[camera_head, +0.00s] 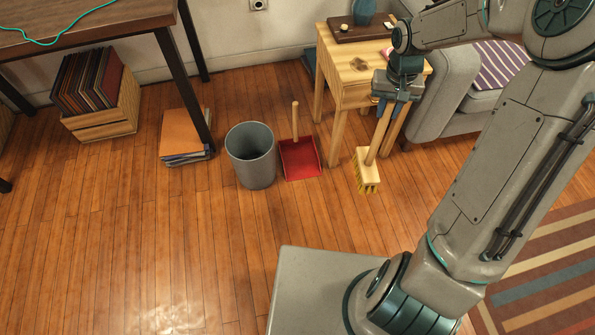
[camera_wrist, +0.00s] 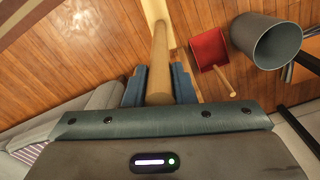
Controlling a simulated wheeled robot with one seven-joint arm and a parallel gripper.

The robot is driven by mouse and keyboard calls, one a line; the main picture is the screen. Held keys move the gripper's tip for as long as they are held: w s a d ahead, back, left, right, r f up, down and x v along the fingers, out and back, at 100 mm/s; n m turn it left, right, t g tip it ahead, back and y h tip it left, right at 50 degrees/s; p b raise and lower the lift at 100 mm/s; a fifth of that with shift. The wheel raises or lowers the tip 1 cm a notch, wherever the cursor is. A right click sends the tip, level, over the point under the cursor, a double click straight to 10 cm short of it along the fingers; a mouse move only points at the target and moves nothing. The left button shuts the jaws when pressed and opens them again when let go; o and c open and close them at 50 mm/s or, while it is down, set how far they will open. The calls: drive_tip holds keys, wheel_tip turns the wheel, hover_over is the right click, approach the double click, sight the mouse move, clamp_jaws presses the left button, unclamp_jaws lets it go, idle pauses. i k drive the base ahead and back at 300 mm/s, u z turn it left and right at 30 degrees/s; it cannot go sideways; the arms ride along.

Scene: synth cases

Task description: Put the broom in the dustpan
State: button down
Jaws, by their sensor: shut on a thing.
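The broom has a wooden handle and a pale wooden head with yellow bristles (camera_head: 367,170). My gripper (camera_head: 391,104) is shut on the upper part of its handle, and the broom hangs slightly tilted with the bristles low, in front of the side table. In the wrist view the broom handle (camera_wrist: 159,58) runs up from between the blue fingers (camera_wrist: 159,86). The red dustpan (camera_head: 300,158) lies on the floor to the left of the broom, its wooden handle pointing up in the head view. It also shows in the wrist view (camera_wrist: 208,49). The dustpan is empty.
A grey bin (camera_head: 251,156) stands just left of the dustpan. The wooden side table (camera_head: 348,94), holding a brown tray (camera_head: 361,32), is behind the broom. A grey sofa (camera_head: 440,95) is at the right. Open floor lies in front of the dustpan.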

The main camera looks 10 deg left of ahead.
sight(300, 162)
drive_tip(key=u, duration=3.5)
drive_tip(key=k, duration=1.35)
drive_tip(key=z, duration=1.7)
drive_tip(key=i, duration=1.4)
